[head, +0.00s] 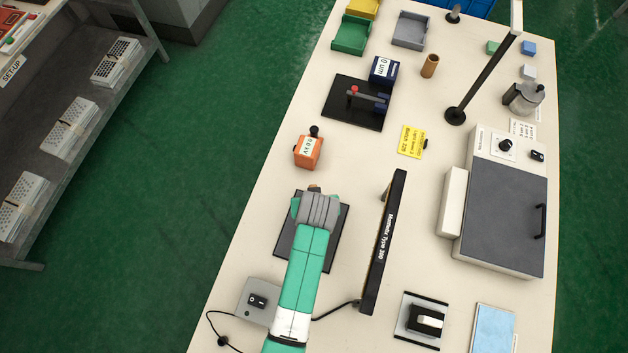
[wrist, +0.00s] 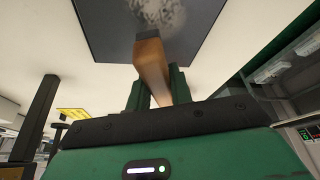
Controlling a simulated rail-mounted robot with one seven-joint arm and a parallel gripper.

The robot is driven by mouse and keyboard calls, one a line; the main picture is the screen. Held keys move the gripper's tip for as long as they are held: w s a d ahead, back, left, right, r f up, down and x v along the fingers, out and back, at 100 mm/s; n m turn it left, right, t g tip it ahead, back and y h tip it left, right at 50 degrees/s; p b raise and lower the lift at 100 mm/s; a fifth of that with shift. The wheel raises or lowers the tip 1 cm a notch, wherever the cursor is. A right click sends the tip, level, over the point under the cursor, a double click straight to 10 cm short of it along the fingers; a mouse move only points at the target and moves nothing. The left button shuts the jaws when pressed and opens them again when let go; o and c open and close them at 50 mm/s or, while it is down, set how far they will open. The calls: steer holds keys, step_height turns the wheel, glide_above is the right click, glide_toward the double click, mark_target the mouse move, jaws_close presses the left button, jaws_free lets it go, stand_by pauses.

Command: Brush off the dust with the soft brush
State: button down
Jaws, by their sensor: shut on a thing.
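My gripper (head: 314,200) is over a dark flat plate (head: 334,228) near the front left of the table. In the wrist view my gripper (wrist: 155,90) is shut on the wooden handle of the soft brush (wrist: 150,64). The brush's dark end points at the dark plate (wrist: 105,28). A pale grey dust patch (wrist: 160,14) shows on the plate just beyond the brush. I cannot tell whether the bristles touch the plate. In the head view my gripper and arm hide most of the brush and the middle of the plate.
A tall black bar (head: 385,245) stands close to the right of the plate. A grey switch box (head: 258,301) with a cable is at the lower left. An orange meter (head: 308,152) stands beyond the plate. A grey-lidded machine (head: 500,215) is at the right.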

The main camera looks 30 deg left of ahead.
steer(key=shift+r+p, duration=2.15)
steer(key=shift+r, duration=0.3)
steer(key=d+r+m+p, duration=0.2)
steer(key=d+r+p, duration=0.2)
steer(key=r, duration=0.4)
steer(key=d+r+m+h+p, duration=0.1)
steer(key=d+r+m+p, duration=0.1)
steer(key=d+r+p, duration=0.3)
steer(key=d+r+m+h+p, duration=0.1)
steer(key=d+r+p, duration=0.3)
steer(key=r, duration=0.8)
steer(key=shift+d+m+t+p, duration=0.3)
steer(key=shift+d+m+p, duration=0.1)
steer(key=shift+m+p, duration=0.4)
steer(key=shift+f, duration=0.1)
